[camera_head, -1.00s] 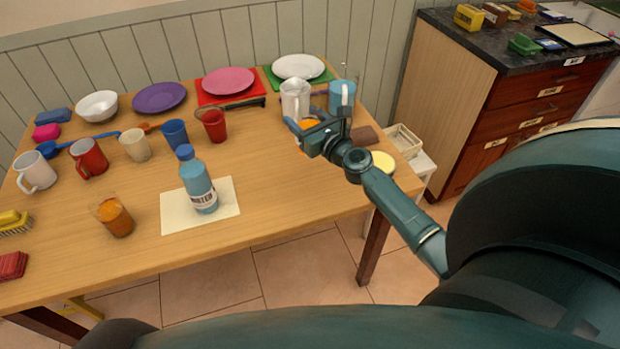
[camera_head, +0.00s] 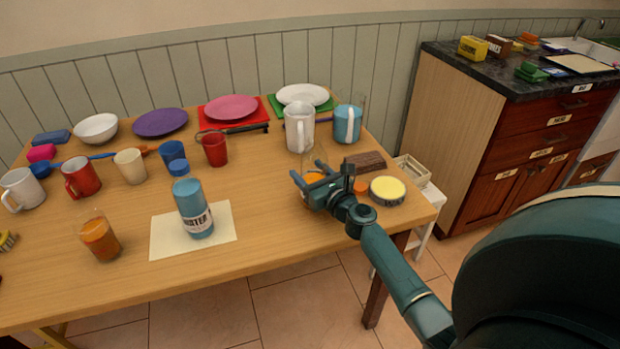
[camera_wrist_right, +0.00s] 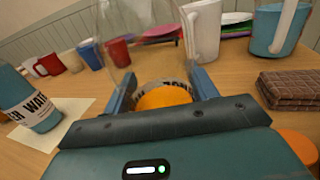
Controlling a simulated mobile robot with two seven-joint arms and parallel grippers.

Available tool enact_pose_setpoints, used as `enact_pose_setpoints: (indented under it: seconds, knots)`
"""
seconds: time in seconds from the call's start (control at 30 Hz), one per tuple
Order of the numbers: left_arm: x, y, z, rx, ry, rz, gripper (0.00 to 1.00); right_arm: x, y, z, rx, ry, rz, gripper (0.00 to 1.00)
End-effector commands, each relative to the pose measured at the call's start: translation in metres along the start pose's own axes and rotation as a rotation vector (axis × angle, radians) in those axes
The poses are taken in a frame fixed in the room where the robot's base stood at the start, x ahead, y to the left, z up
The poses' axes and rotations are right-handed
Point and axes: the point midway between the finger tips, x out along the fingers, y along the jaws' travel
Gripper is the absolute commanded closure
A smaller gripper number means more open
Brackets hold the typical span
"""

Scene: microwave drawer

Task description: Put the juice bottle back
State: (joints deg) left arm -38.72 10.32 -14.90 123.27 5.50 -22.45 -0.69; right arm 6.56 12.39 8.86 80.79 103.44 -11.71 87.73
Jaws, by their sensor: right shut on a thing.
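The juice bottle (camera_head: 313,203) is a clear bottle with orange juice low inside. My right gripper (camera_head: 316,188) is shut on it, above the table's right part. In the right wrist view the clear bottle (camera_wrist_right: 140,40) stands roughly upright between the fingers of my right gripper (camera_wrist_right: 163,92), with orange and a label band low on it. The fingers hide part of the bottle in the head view. Whether its base touches the table I cannot tell. My left gripper is not in view.
A white jug (camera_head: 299,130) and a blue jug (camera_head: 347,124) stand behind the bottle. A brown bar (camera_head: 365,161), an orange cap (camera_head: 360,187) and a yellow-topped tin (camera_head: 387,190) lie to its right. A blue water bottle (camera_head: 193,210) stands on a cream mat (camera_head: 165,243).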

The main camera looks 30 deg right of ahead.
Motion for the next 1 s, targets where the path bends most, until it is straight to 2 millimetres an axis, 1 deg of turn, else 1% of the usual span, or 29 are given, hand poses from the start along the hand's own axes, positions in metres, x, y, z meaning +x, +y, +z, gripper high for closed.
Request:
enact_pose_setpoints:
  seconds: [0.03, 0.13, 0.3, 0.33, 0.57, 0.77, 0.9, 1.0]
  knots:
    - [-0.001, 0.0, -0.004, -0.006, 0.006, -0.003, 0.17, 0.001, 0.0, 0.004, -0.001, -0.004, 0.0, 0.8]
    - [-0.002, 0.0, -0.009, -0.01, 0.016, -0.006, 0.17, 0.001, 0.0, 0.004, -0.001, -0.003, 0.0, 0.8]
    - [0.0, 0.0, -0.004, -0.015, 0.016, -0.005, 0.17, 0.001, 0.0, -0.002, 0.0, -0.003, 0.0, 0.8]
    - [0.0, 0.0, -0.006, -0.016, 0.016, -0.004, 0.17, 0.0, 0.0, -0.001, 0.0, -0.001, 0.001, 0.4]
    - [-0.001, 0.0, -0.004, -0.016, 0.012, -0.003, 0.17, 0.0, 0.0, -0.001, 0.0, -0.001, 0.001, 0.21]
    - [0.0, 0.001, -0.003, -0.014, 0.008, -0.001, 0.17, 0.0, 0.0, -0.001, 0.0, -0.001, 0.001, 0.2]
    - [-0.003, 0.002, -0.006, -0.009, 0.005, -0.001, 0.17, 0.0, 0.0, 0.006, -0.001, -0.001, 0.001, 0.2]
    - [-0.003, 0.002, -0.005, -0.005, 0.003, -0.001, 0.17, -0.015, 0.0, 0.002, 0.0, 0.002, 0.001, 0.2]
